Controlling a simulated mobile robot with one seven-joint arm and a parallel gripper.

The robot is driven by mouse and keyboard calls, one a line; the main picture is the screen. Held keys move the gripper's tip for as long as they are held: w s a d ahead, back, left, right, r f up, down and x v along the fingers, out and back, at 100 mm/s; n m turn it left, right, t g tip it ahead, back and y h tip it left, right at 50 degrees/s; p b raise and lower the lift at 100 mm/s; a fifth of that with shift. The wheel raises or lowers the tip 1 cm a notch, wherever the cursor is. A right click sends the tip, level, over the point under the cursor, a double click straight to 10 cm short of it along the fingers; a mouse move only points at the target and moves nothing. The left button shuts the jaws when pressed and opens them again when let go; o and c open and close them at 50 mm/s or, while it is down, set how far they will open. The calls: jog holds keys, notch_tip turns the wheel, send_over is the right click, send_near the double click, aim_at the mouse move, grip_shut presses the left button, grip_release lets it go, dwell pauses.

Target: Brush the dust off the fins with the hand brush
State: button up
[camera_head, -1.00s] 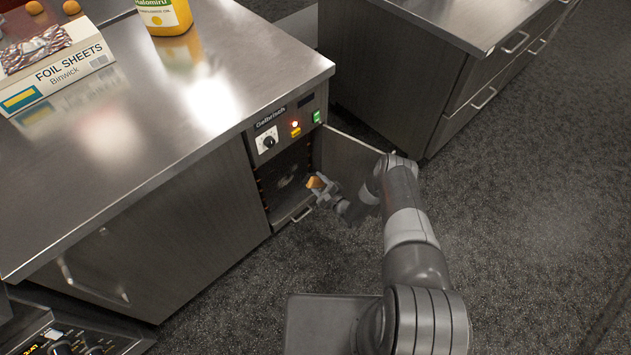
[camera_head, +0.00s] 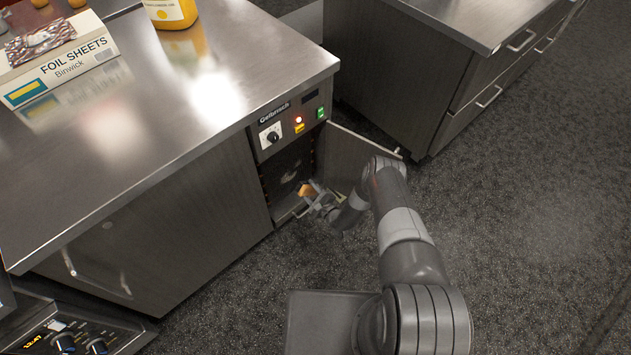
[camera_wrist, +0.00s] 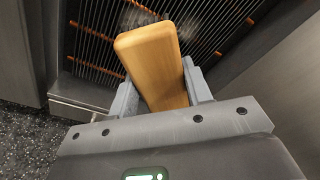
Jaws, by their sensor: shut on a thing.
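My gripper (camera_head: 318,200) is shut on the wooden hand brush (camera_head: 305,190) at the open front of the low unit under the counter. In the wrist view the brush's wooden body (camera_wrist: 155,62) stands up between my two grey fingers, in front of the fins (camera_wrist: 215,25). The fins are thin metal lines crossed by copper-coloured tubes. A pale grey fuzzy patch (camera_wrist: 187,27), which looks like dust or bristles, shows just behind the brush's top. Whether the bristles touch the fins I cannot tell. In the head view the fins (camera_head: 285,172) are dark and partly hidden by my gripper.
The unit's open door (camera_head: 355,150) stands to the right of my gripper, close to my arm. A control panel (camera_head: 290,122) with a knob and lit lights is above the opening. The steel counter (camera_head: 150,130) overhangs on the left. The floor (camera_head: 510,200) at right is clear.

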send_near(281, 182)
jog(key=shift+f+x, duration=0.15)
jog(key=shift+x, duration=0.9)
jog(key=shift+f+x, duration=0.15)
jog(key=shift+x, duration=0.9)
jog(key=shift+x, duration=1)
jog(key=shift+d+r, duration=0.1)
